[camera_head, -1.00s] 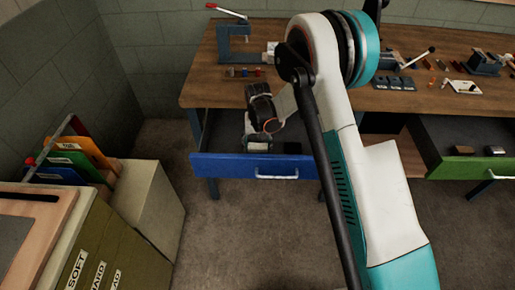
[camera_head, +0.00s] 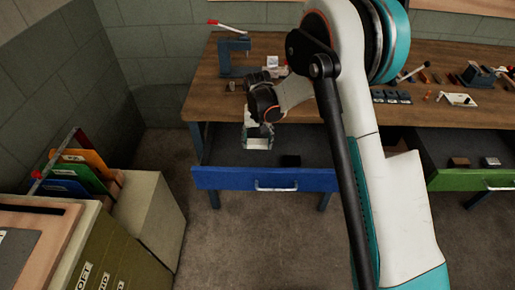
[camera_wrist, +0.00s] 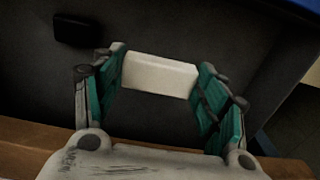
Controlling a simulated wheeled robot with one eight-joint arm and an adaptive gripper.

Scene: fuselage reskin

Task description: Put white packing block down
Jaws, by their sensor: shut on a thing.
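The white packing block (camera_wrist: 160,75) is a pale rectangular piece between the teal-padded fingers of my gripper (camera_wrist: 160,80) in the wrist view. Both fingers press on its ends. In the head view my gripper (camera_head: 258,137) hangs over the left part of the open blue drawer (camera_head: 235,178), and the block (camera_head: 257,143) shows at its tips. The dark drawer floor (camera_wrist: 190,25) lies behind the block in the wrist view. I cannot tell whether the block touches the floor.
A small black block (camera_head: 291,161) lies in the drawer to the right of my gripper. The wooden bench (camera_head: 205,88) edge is close to the gripper. An open green drawer (camera_head: 470,180) is at the right. Bare drawer floor lies between gripper and black block.

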